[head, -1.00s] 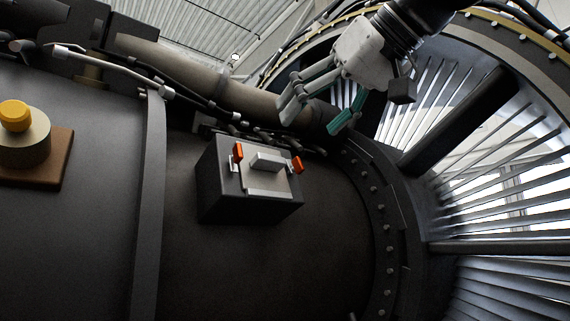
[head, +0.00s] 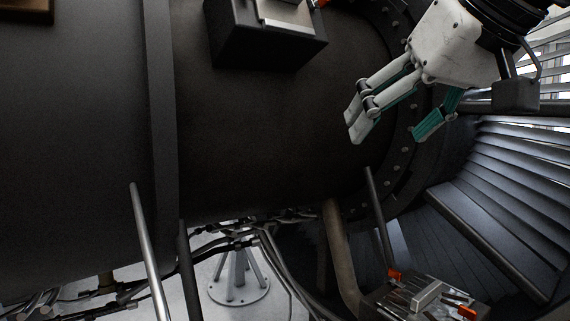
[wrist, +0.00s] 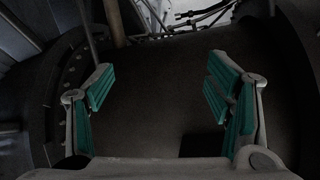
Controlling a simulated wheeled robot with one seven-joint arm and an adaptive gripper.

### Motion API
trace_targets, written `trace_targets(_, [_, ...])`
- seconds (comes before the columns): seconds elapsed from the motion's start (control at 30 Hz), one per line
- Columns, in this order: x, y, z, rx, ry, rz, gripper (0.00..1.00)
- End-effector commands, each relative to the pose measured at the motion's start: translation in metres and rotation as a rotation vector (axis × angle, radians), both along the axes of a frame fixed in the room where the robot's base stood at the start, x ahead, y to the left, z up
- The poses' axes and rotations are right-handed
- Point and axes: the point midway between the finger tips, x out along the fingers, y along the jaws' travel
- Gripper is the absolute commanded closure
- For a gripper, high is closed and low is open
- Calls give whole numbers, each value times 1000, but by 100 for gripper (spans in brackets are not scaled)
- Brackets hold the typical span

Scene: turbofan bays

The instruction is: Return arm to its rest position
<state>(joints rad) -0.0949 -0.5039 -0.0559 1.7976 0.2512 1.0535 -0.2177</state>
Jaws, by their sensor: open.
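My gripper (head: 395,130) is at the upper right of the head view, in front of the dark engine casing (head: 250,140). Its teal-padded fingers are spread and nothing is between them. In the wrist view my gripper (wrist: 160,100) shows both finger pairs wide apart, with the dark casing (wrist: 150,80) behind the gap. The fingers appear apart from the casing, though the exact distance is hard to tell.
A black box (head: 265,45) with a light top sits on the casing at the top. A tray of metal parts (head: 425,300) with orange clips is at the lower right. Fan vanes (head: 520,190) line the right. Upright rods (head: 150,250) and a floor stand (head: 238,280) are below.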

Motion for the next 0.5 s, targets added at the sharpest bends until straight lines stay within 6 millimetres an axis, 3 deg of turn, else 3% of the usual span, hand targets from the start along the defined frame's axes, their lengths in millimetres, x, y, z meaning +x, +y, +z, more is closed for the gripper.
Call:
trace_targets(0.03, [-6,-7,-36,-14,44,-33,27])
trace_targets(0.1, [-17,-16,-80,-35,99,-75,27])
trace_targets(0.3, [-56,-41,-196,-100,235,-182,27])
trace_targets(0.4, [-73,-49,-236,-127,281,-215,27])
trace_targets(0.5, [-84,-54,-261,-144,308,-236,27])
